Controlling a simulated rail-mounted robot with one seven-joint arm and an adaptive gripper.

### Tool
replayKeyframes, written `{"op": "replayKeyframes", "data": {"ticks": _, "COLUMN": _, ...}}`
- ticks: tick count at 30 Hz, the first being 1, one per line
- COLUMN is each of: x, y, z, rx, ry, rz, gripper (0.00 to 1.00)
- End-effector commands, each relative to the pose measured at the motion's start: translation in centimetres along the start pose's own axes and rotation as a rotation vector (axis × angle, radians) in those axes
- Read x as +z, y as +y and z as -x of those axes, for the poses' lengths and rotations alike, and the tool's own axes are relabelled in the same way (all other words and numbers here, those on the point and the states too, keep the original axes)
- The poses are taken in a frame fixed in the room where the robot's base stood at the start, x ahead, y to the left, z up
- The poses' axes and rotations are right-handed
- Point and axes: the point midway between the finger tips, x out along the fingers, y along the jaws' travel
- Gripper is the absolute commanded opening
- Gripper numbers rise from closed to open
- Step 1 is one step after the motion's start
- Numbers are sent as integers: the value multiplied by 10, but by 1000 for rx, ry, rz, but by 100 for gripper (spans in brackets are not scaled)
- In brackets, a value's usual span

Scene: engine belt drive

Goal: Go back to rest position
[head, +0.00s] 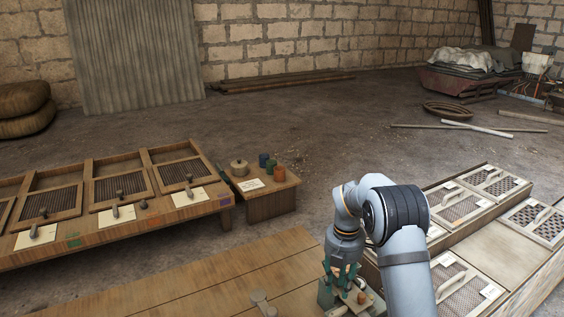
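My gripper (342,272) points down at the bottom of the head view, right of the middle. It is just above or at a small greenish machine block (326,297) on the wooden table. A small orange-brown cylinder (361,297) sits on the block beside the fingers. The fingers look dark green, and I cannot tell whether they touch anything or how far apart they are. My arm hides part of the block and the table behind it.
A wooden table (190,290) fills the front. A long bench (140,222) with mesh panels and handled tools stands left. A small stand (268,200) holds a lidded pot (239,168) and coloured cups (271,165). Mesh-lidded boxes (495,182) line the right. Floor beyond is mostly open.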

Motion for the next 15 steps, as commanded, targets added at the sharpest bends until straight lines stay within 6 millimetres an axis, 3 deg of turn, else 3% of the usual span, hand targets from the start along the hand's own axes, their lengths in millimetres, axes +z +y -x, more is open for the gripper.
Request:
{"op": "replayKeyframes", "data": {"ticks": 2, "x": 1, "y": 1, "z": 18, "rx": 5, "ry": -3, "rz": -1, "gripper": 30}}
{"op": "replayKeyframes", "data": {"ticks": 3, "x": -1, "y": -2, "z": 2, "rx": -7, "ry": 3, "rz": 1, "gripper": 30}}
{"op": "replayKeyframes", "data": {"ticks": 15, "x": -2, "y": -2, "z": -87, "rx": -7, "ry": 4, "rz": 0, "gripper": 30}}
